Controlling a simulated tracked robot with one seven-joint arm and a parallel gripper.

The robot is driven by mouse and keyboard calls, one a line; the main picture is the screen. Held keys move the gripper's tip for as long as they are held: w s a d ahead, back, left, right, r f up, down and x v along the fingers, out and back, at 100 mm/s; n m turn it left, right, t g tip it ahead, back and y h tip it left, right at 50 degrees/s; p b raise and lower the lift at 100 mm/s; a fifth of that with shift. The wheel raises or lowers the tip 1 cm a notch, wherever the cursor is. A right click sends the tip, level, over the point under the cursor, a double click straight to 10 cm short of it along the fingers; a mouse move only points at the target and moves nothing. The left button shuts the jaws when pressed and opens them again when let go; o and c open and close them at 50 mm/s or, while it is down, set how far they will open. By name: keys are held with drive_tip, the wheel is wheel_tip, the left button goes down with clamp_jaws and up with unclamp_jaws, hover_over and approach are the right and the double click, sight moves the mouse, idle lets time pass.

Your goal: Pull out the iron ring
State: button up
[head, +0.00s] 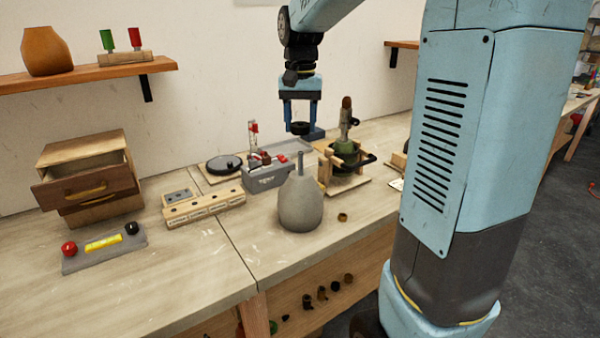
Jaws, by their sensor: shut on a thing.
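My gripper (300,126) hangs in the air above the grey vase-shaped lamp body. It is shut on a small dark ring, which looks like the iron ring (300,129), held between its two blue fingers. The ring is apart from the lamp body (300,205), which stands upright on the bench with a thin grey stem (300,163) rising from its top. The ring is above this stem and does not touch it.
A small brass-coloured ring (342,217) lies right of the lamp body. A green device on a wooden base (345,187) stands behind it to the right, and a grey toolbox (266,179) behind left. A wooden drawer box (90,170) is at left.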

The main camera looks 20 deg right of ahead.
drive_tip(key=shift+r, duration=1.7)
